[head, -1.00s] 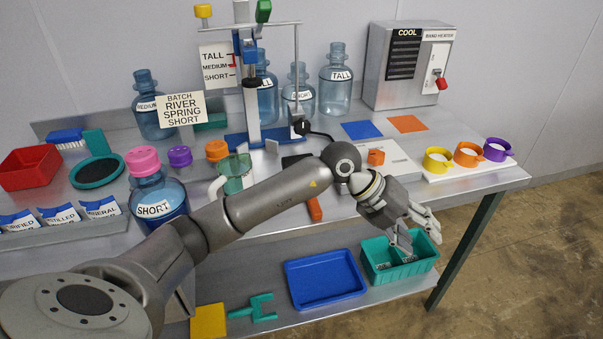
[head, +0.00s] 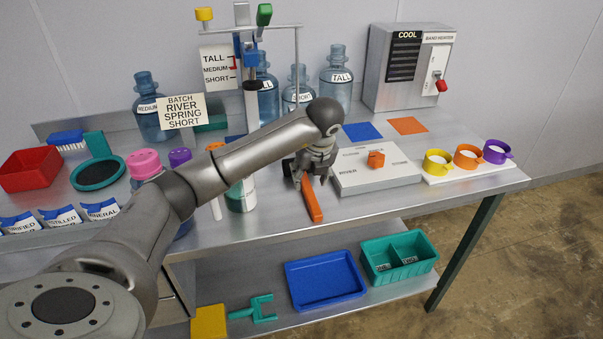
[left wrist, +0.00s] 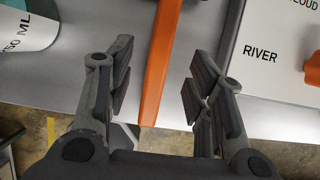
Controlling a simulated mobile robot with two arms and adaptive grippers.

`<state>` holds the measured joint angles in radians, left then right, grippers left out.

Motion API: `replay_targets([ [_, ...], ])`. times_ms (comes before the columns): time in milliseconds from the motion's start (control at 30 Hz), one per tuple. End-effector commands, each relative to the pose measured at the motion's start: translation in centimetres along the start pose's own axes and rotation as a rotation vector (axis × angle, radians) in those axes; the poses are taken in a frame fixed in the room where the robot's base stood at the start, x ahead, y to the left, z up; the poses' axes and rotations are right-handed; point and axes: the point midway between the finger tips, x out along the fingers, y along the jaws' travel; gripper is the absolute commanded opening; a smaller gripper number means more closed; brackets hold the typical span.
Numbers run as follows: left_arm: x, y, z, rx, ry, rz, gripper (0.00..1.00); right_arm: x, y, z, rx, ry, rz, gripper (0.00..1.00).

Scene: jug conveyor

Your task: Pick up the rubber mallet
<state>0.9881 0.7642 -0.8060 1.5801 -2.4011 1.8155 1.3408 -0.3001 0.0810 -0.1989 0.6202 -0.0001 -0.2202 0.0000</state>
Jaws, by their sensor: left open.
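The rubber mallet (head: 312,202) lies on the steel table, its orange handle pointing toward the front edge. Its dark head is mostly hidden behind my left gripper (head: 309,180) in the head view. In the left wrist view the orange handle (left wrist: 160,62) runs between the two spread fingers, with a gap on each side. My left gripper is open and empty, pointing down over the handle. The head view does not show clearly how high the fingertips are above the table. My right gripper is not in view.
A white panel with an orange knob (head: 376,159) lies close to the right of the handle. A beaker (head: 242,197) stands close to the left. A blue tray (head: 322,280) and a green bin (head: 399,257) sit on the lower shelf.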

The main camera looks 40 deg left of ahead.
Motion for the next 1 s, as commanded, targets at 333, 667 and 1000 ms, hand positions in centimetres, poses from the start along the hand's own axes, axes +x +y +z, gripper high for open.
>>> replay_targets([
  [333, 4.2, 0.0, 0.4, 0.0, 0.003, 0.001, 0.48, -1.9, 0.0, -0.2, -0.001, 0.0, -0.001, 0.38],
  [667, 5.4, -0.1, 0.4, 0.001, 0.0, -0.003, 0.48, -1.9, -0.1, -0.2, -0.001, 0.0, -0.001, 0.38],
  [1000, 5.4, -0.1, 0.4, 0.001, 0.0, -0.002, 0.08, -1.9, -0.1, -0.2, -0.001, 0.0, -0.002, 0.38],
])
